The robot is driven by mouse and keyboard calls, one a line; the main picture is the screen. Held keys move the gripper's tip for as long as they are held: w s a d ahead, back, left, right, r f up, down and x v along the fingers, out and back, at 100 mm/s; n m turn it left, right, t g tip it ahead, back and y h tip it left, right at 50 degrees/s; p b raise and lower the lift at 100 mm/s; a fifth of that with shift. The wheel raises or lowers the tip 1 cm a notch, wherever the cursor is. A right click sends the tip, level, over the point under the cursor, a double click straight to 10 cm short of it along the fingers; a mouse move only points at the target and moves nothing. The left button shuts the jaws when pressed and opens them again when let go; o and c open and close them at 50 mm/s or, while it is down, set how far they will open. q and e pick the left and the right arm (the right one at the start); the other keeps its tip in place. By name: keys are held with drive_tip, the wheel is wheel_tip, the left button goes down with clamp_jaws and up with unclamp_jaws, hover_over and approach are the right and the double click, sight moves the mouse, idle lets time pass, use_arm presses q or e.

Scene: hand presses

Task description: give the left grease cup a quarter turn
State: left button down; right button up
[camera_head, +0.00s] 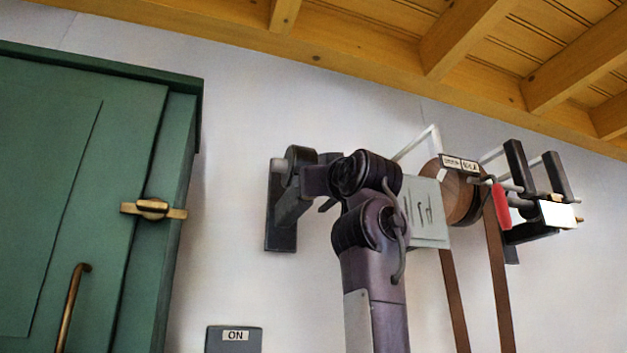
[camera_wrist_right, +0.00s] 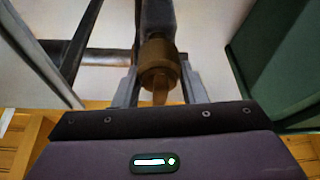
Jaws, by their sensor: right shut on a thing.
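My right gripper (camera_wrist_right: 158,76) is shut on a brass grease cup (camera_wrist_right: 160,57) in the right wrist view, with one grey finger on each side of it. The cup sits against a dark bracket arm (camera_wrist_right: 155,15). In the head view my right arm rises from the bottom middle to the left dark wall bracket (camera_head: 281,226), and it hides the cup and the fingers. My left gripper is in neither view.
A green cabinet (camera_head: 70,200) with a brass latch (camera_head: 152,208) stands at the left. A wooden pulley (camera_head: 459,193) with brown belts (camera_head: 501,290), a red handle (camera_head: 501,206) and another bracket (camera_head: 517,170) are at the right. An ON box (camera_head: 234,340) is below.

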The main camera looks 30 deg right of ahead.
drive_tip(key=shift+d+r+m+h, duration=0.1)
drive_tip(key=shift+m+h, duration=0.4)
drive_tip(key=shift+m, duration=0.7)
drive_tip(key=shift+w+m, duration=0.1)
drive_tip(key=shift+m, duration=0.3)
drive_tip(key=shift+w+f+h, duration=0.1)
drive_tip(key=shift+f+h, duration=0.15)
drive_tip(key=shift+h, duration=0.15)
drive_tip(key=o, duration=0.8)
drive_tip(key=b+v, duration=0.5)
drive_tip(key=v, duration=0.2)
drive_tip(key=shift+s, duration=0.4)
drive_tip(key=shift+w+f, duration=0.1)
